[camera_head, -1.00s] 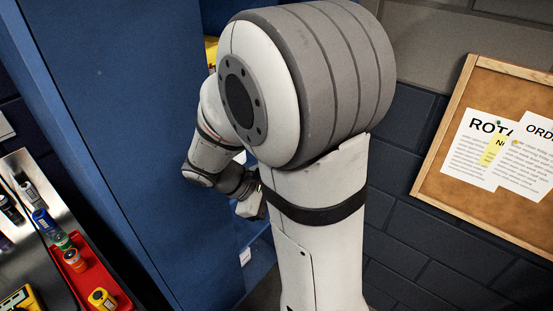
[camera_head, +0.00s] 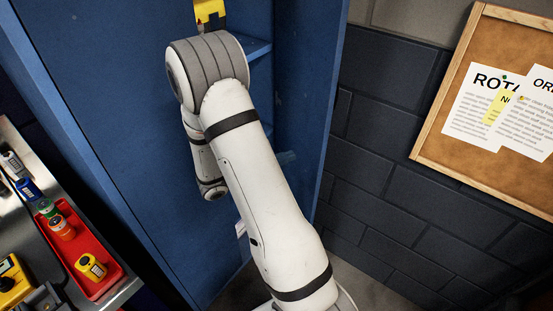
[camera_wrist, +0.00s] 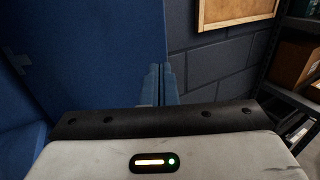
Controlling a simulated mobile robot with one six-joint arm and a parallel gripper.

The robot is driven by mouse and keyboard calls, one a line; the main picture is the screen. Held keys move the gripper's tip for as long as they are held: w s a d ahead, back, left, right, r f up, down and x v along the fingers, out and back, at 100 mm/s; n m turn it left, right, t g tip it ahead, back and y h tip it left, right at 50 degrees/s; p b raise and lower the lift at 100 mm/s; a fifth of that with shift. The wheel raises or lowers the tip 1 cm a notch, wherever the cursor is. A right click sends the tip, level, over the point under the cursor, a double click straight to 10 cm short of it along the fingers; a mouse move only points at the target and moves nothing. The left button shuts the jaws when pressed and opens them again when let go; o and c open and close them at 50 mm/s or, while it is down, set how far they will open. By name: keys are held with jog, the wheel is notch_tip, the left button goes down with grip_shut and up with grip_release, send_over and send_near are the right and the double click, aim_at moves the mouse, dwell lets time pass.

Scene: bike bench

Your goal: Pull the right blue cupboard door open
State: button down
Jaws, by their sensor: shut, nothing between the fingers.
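The blue cupboard's right door (camera_head: 308,90) stands open in the head view, swung out to the right. Behind my arm, the inside shows with a blue shelf (camera_head: 258,49) and a yellow item (camera_head: 209,11). The left door (camera_head: 110,90) is closed. In the wrist view, my gripper (camera_wrist: 160,84) is shut and empty. Its fingertips are close to the edge of a large blue panel (camera_wrist: 100,50); I cannot tell whether they touch it. In the head view my arm hides most of the gripper and part of the door.
A metal bench with a red tray (camera_head: 78,245) of small bottles stands at lower left. A dark brick wall (camera_head: 390,215) with a cork board (camera_head: 450,140) is on the right. In the wrist view, a shelf rack with a box (camera_wrist: 291,62) stands at far right.

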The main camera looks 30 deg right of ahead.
aim_at(320, 145)
jog(key=d, duration=0.5)
jog(key=d+p, duration=0.1)
jog(key=d, duration=0.2)
jog(key=shift+s+d, duration=0.15)
jog(key=shift+s, duration=0.15)
jog(key=shift+w, duration=0.1)
